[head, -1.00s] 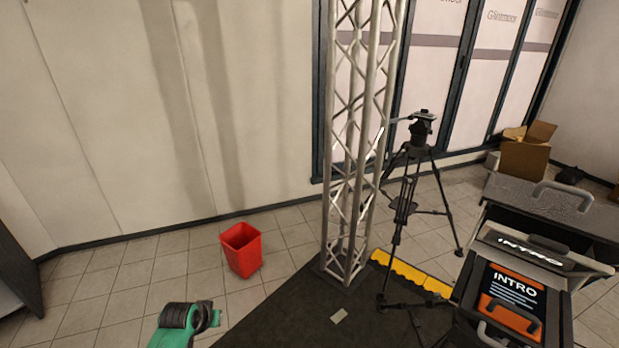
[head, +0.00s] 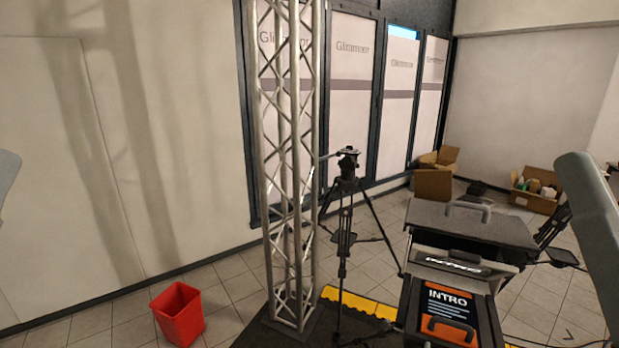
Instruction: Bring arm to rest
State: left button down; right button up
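Neither of my grippers is in the head view. A grey-green arm link of mine (head: 592,225) slants in at the right edge, and a small piece of another pale link (head: 7,172) shows at the left edge. The ends of both arms are out of the frame, so their fingers and anything in them are hidden.
A red bin (head: 178,316) stands on the tiles at lower left. A metal truss tower (head: 290,170) rises mid-view, with a black tripod (head: 345,215) beside it. Hard cases (head: 470,228) and an INTRO box (head: 447,305) stand right. Cardboard boxes (head: 433,184) lie behind.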

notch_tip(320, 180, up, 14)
jog(key=p, duration=1)
jog(key=shift+p, duration=0.4)
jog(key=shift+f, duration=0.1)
